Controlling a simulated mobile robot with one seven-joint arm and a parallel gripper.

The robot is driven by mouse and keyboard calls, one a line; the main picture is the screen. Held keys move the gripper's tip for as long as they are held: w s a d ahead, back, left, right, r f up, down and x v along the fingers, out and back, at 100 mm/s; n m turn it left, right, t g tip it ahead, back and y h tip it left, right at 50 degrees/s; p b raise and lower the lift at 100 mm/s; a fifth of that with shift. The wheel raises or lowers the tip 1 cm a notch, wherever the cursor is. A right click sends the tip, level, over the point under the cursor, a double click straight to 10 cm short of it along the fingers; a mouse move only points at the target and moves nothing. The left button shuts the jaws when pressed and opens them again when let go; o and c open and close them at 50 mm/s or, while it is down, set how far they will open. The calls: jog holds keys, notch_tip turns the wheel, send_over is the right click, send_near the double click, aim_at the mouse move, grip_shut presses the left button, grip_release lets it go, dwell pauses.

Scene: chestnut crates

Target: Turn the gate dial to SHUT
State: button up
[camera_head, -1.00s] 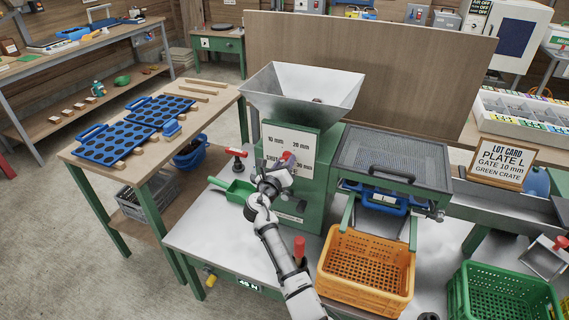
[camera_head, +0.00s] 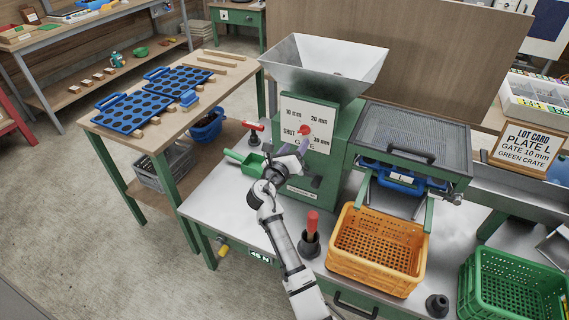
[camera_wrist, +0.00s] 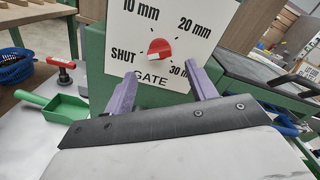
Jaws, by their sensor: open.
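The gate dial (camera_head: 305,130) is a red knob on the white plate of the green machine (camera_head: 343,150). In the wrist view the dial (camera_wrist: 159,48) carries a small white mark on its lower left, on the side of the word SHUT. The plate (camera_wrist: 190,14) also reads 10 mm, 20 mm and 30 mm. My gripper (camera_head: 300,150) is just below and in front of the dial. In the wrist view its two purple fingers (camera_wrist: 163,88) are spread wide with nothing between them, and the dial shows clear beyond them.
A metal hopper (camera_head: 325,65) tops the machine. A green scoop (camera_head: 244,161) and a red-handled valve (camera_head: 254,130) are left of it. A red-handled lever (camera_head: 311,232) stands near the front. An orange crate (camera_head: 378,268) is at right, and a lot card (camera_head: 527,145) reads GATE 10 mm.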

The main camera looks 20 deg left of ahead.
jog(key=s+b, duration=0.1)
jog(key=s, duration=0.7)
jog(key=shift+a, duration=0.1)
